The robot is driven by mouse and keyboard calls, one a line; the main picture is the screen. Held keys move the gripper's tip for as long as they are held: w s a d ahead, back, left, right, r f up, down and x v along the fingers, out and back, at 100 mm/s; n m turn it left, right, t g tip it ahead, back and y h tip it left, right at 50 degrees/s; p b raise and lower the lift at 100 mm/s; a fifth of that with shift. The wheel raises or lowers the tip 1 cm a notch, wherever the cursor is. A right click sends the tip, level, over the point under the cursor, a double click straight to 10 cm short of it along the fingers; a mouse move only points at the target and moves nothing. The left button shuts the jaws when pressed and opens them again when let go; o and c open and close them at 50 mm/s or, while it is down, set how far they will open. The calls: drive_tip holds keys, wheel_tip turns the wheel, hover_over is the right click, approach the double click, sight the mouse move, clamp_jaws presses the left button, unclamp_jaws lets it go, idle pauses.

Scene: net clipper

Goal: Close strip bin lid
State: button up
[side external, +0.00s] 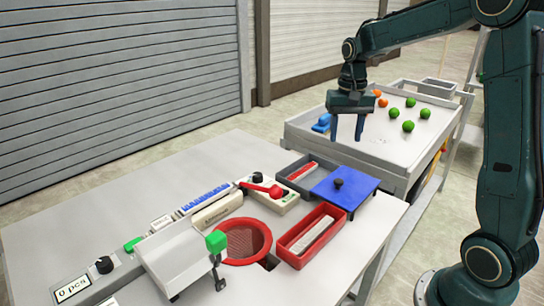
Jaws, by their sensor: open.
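The blue lid (357,188) with a black knob (338,184) lies flat at the right of the grey bin (290,187). It may overlap the bin's right end; I cannot tell exactly. The grey bin's left part is uncovered, and a red strip (301,171) shows inside it. My gripper (347,140) is open and empty, fingers pointing down. In the picture it is above the blue lid and knob, apart from both, in front of the white-topped table behind.
A red tray (287,240) with a pale block stands in front of the lid. A red round mesh basket (243,240), a red-handled device (262,188) and a white machine (175,262) are to the left. Green and orange balls (408,126) lie on the table behind.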

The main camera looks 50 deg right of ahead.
sight(339, 180)
wheel_tip(339, 180, down, 14)
drive_tip(key=shift+r, duration=0.15)
idle(0.7)
clamp_jaws()
